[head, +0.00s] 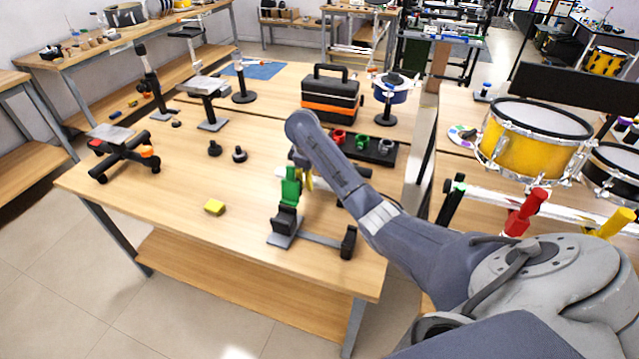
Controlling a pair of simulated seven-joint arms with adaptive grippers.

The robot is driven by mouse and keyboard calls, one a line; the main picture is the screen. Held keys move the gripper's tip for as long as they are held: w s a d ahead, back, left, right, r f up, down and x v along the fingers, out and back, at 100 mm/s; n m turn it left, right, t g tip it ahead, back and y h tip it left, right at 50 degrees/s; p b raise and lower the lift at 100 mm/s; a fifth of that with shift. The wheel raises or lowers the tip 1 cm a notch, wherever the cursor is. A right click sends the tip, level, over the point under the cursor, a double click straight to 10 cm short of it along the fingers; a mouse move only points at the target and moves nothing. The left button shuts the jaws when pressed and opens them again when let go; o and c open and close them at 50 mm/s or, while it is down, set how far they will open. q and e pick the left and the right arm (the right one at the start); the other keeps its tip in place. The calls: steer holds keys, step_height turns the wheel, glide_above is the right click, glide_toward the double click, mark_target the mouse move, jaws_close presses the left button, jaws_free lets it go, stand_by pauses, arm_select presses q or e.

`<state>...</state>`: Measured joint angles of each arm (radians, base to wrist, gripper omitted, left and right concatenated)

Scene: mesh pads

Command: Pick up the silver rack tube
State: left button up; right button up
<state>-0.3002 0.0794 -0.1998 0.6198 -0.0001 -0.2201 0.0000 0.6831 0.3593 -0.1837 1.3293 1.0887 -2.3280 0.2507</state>
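A long silver tube (483,191) lies on the right bench, in front of the yellow drum, and runs right behind a red clamp (524,213). I take it to be the silver rack tube, but I cannot be sure. A short pale piece also shows at the left edge of my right arm, above a green clamp (291,186); most of it is hidden. My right arm comes in from the right and crosses over the middle table. Its gripper is hidden, and I cannot make out its fingers. My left arm and gripper are out of view.
A black tray (372,148) with coloured clamps sits behind my arm. A yellow drum (535,135) stands at right. The table's left front is mostly clear.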

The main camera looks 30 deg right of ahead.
steer(key=shift+x, duration=1.55)
steer(key=shift+c, duration=0.2)
jaws_close()
